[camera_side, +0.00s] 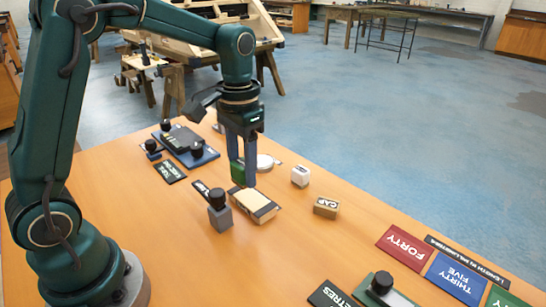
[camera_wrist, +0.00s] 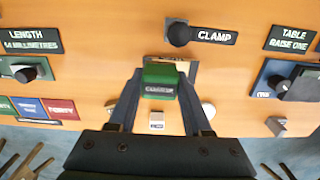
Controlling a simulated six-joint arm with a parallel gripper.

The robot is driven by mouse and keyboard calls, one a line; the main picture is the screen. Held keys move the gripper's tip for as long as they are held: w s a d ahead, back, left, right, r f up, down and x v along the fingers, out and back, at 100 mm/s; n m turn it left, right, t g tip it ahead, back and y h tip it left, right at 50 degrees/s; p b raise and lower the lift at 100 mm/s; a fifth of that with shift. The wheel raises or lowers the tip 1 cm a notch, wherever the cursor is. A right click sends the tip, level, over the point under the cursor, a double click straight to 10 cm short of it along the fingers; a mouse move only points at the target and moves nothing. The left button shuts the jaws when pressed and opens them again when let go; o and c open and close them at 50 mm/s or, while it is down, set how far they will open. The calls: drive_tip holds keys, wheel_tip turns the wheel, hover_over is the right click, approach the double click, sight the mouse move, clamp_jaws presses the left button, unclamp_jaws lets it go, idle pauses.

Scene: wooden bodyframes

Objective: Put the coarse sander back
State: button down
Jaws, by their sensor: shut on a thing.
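My gripper (camera_wrist: 160,93) points down over the bench and is shut on a green block, the sander (camera_wrist: 160,82). The sander has a white-lettered label too small to read surely. In the side view the sander (camera_side: 237,172) shows partly behind a finger, just above and behind a pale wooden block (camera_side: 253,202) on a dark base. In the wrist view that wooden block (camera_wrist: 181,65) is mostly hidden by the sander. I cannot tell whether the sander touches anything below it.
A black-knobbed clamp (camera_side: 219,208) stands left of the wooden block. A white block (camera_side: 300,175), a block marked CAP (camera_side: 326,207) and a round pale disc (camera_side: 264,162) lie nearby. Blue knob units (camera_side: 190,152) stand behind. Red (camera_side: 403,246) and blue (camera_side: 455,277) number plates lie front right.

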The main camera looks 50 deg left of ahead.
drive_tip(key=s, duration=0.3)
hover_over(278, 252)
wheel_tip(278, 252, down, 6)
drive_tip(key=shift+f, duration=1.95)
drive_tip(key=shift+c, duration=1.7)
unclamp_jaws()
drive_tip(key=shift+f, duration=0.15)
